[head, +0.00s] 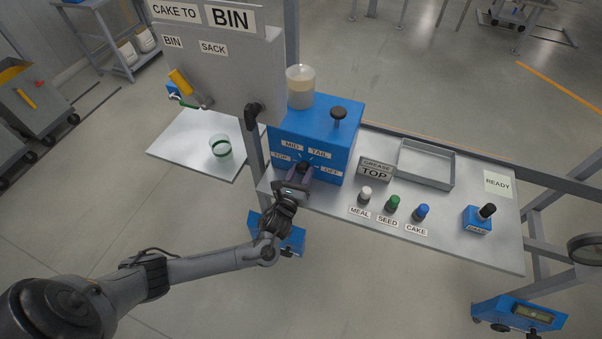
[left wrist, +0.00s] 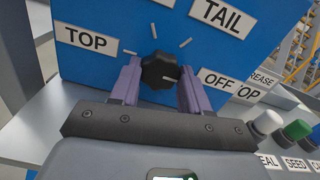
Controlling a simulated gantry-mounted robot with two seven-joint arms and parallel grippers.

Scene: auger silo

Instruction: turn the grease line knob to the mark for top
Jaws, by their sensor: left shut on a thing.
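The black grease line knob (head: 303,167) sits on the front of a blue box (head: 342,150) with labels MID, TAIL, TOP and OFF around it. My left gripper (head: 298,177) has its fingers on either side of the knob and is shut on it. In the left wrist view the knob (left wrist: 160,70) shows between the two purple fingers. A short white line on the knob points right and slightly down, toward the OFF label (left wrist: 218,84). The TOP label (left wrist: 86,40) is at the upper left. A sign (head: 375,170) reads GREASE TOP. My right gripper is not in view.
White, green and blue push buttons labelled MEAL, SEED and CAKE (head: 416,229) stand right of the box. An empty grey tray (head: 425,164) lies behind them. A grey panel (head: 222,62) stands at the upper left. A clear cup (head: 221,148) with a green band stands below it.

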